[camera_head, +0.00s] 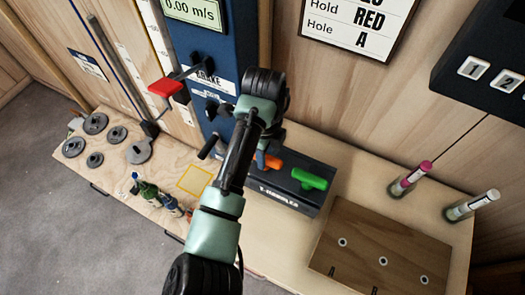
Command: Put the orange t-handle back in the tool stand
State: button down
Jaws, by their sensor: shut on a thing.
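The tool stand (318,201) is a dark box labelled for T-handles, on the bench right of my arm. A green t-handle (310,178) sits at its top right. The orange t-handle (269,160) shows over the left part of the stand, partly covered by my arm. My gripper (263,148) points down there, shut on the orange t-handle; its fingertips are mostly hidden. A small blue piece shows beside the orange one. I cannot tell whether the orange t-handle's shaft is in a hole.
A wooden board with holes (380,250) lies at the front right, with pink-topped (409,178) and white-topped (471,205) tubes behind it.

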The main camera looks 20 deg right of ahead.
jog(key=shift+f, duration=0.15)
jog(key=shift+d, duration=0.2)
jog(key=c, duration=0.6)
grip_release()
jog(key=shift+s, duration=0.1)
notch_tip(320, 180, up, 13)
jog(key=shift+p, duration=0.3)
jog(key=shift+a, duration=0.1)
